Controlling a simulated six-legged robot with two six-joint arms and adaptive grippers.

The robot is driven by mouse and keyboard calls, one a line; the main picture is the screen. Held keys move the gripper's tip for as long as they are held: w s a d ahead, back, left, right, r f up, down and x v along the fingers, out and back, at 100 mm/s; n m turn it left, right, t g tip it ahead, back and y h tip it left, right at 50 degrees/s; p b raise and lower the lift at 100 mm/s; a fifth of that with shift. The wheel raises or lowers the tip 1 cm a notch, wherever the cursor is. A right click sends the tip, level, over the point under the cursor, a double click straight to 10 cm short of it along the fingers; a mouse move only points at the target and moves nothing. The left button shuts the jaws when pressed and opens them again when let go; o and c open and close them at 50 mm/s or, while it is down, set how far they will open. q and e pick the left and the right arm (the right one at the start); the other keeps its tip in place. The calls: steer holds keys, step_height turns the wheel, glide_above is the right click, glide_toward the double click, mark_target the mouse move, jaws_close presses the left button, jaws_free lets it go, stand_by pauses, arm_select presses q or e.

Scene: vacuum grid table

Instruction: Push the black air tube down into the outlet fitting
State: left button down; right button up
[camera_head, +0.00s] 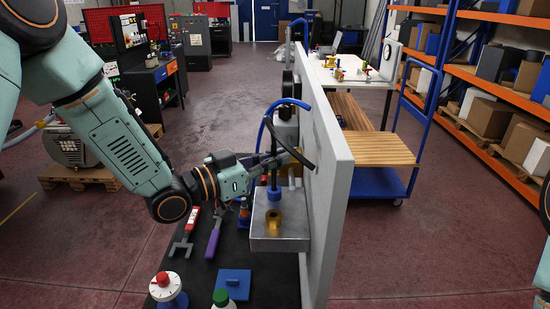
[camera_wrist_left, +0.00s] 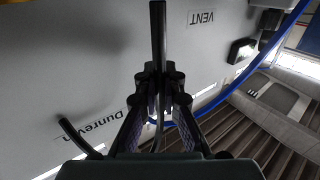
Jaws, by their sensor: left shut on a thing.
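My left gripper (camera_head: 284,158) reaches in from the left beside the upright grey panel (camera_head: 331,170). It is shut on the black air tube (camera_head: 303,158), which curves down past the fingertips. In the left wrist view the fingers (camera_wrist_left: 160,82) pinch the tube (camera_wrist_left: 158,35), and its straight end extends beyond the tips. A brass cylinder (camera_head: 273,221) stands on a grey metal block (camera_head: 263,242); above it is a blue collar (camera_head: 274,194) on a dark vertical rod. I cannot tell which part is the outlet fitting. My right gripper is not in view.
A blue tube (camera_head: 270,122) loops close to my gripper. A red-ended tool (camera_head: 183,243), a purple-handled tool (camera_head: 214,238), a dial (camera_head: 166,285), a blue plate (camera_head: 234,282) and a green-capped bottle (camera_head: 222,299) occupy the dark bench. A blue cart (camera_head: 378,181) stands behind.

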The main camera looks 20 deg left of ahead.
arm_select(q)
steer(key=shift+s+f, duration=0.15)
steer(key=shift+f, duration=0.05)
steer(key=shift+f+b, duration=0.25)
steer(key=shift+b, duration=0.05)
steer(key=shift+w+f+b, duration=0.2)
steer(key=shift+f+b, duration=0.4)
steer(key=shift+f, duration=0.2)
stand_by(1.9)
steer(key=c, duration=1.4)
jaws_free()
steer(key=shift+v, duration=3.8)
